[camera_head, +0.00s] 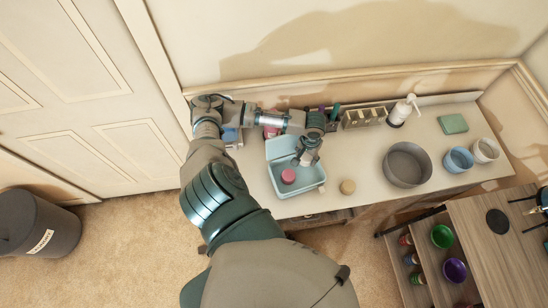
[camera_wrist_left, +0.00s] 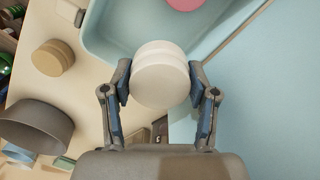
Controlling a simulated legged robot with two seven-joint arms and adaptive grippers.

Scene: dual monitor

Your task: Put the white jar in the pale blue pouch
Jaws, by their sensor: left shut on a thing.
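The white jar (camera_wrist_left: 160,75) is a short, round, off-white pot with a grooved side. My left gripper (camera_wrist_left: 160,88) is shut on it, one finger on each side. The pale blue pouch (camera_head: 312,185) is an open, box-like container on the counter. In the head view my left gripper (camera_head: 306,158) is over the pouch's right inner part. The pouch's rounded corner (camera_wrist_left: 100,38) shows behind the jar in the wrist view. A pink round jar (camera_head: 288,176) lies inside the pouch, also at the wrist view's top (camera_wrist_left: 185,3). How high the jar is above the pouch floor is unclear.
A tan round jar (camera_head: 347,187) stands on the counter (camera_head: 358,165) just right of the pouch. Farther right are a grey bowl (camera_head: 407,165), a blue cup (camera_head: 458,160) and a pump bottle (camera_head: 402,110). A divided holder (camera_head: 364,117) stands along the wall.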

